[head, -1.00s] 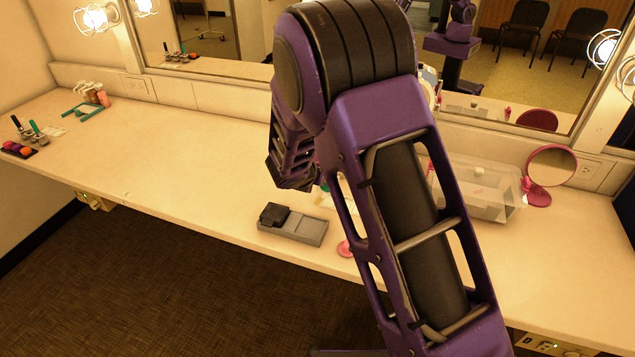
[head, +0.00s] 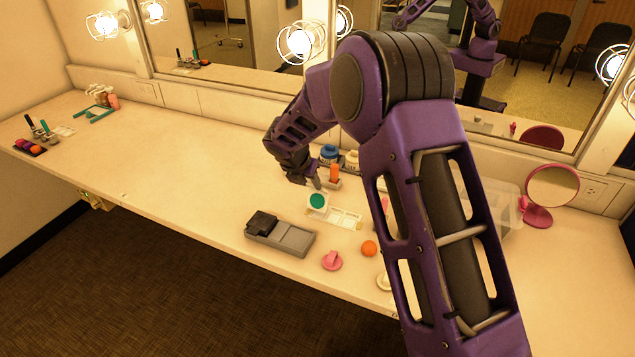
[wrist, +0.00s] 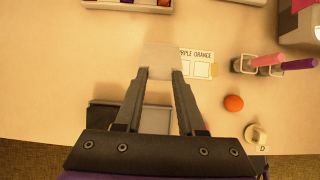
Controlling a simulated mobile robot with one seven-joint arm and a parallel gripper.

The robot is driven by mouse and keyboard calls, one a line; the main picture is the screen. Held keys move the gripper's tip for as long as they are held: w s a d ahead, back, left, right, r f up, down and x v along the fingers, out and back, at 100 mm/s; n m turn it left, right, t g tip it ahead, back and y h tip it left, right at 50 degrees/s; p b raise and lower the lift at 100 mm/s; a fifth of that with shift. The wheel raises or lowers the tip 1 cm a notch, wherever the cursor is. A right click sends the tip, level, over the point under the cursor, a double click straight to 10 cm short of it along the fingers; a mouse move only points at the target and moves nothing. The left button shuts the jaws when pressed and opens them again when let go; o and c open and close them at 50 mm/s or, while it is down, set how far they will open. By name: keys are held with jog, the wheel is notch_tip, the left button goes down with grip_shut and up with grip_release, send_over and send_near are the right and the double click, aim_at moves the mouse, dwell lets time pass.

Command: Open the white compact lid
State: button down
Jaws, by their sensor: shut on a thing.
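The white compact (head: 310,211), a small pale square piece with a teal round face, stands on the counter beside a white card. My gripper (head: 315,186) is directly above it, its fingertips touching or close to its upper edge. In the wrist view the fingertips (wrist: 161,75) close on a pale square piece (wrist: 162,54), which looks like the compact. The teal face does not show there. I cannot tell how far the lid is raised.
A grey tray (head: 295,238) lies at the front edge. A pink round piece (head: 332,262) and an orange ball (head: 369,248) lie right of it. Jars (head: 328,152) stand behind my gripper. A pink mirror (head: 551,187) stands far right.

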jog(key=shift+w, duration=0.15)
dwell(0.6)
jog(key=shift+c, duration=2.4)
grip_release()
jog(key=v, duration=1.7)
jog(key=shift+r+p, duration=0.3)
jog(key=shift+p, duration=0.1)
jog(key=shift+w, duration=0.1)
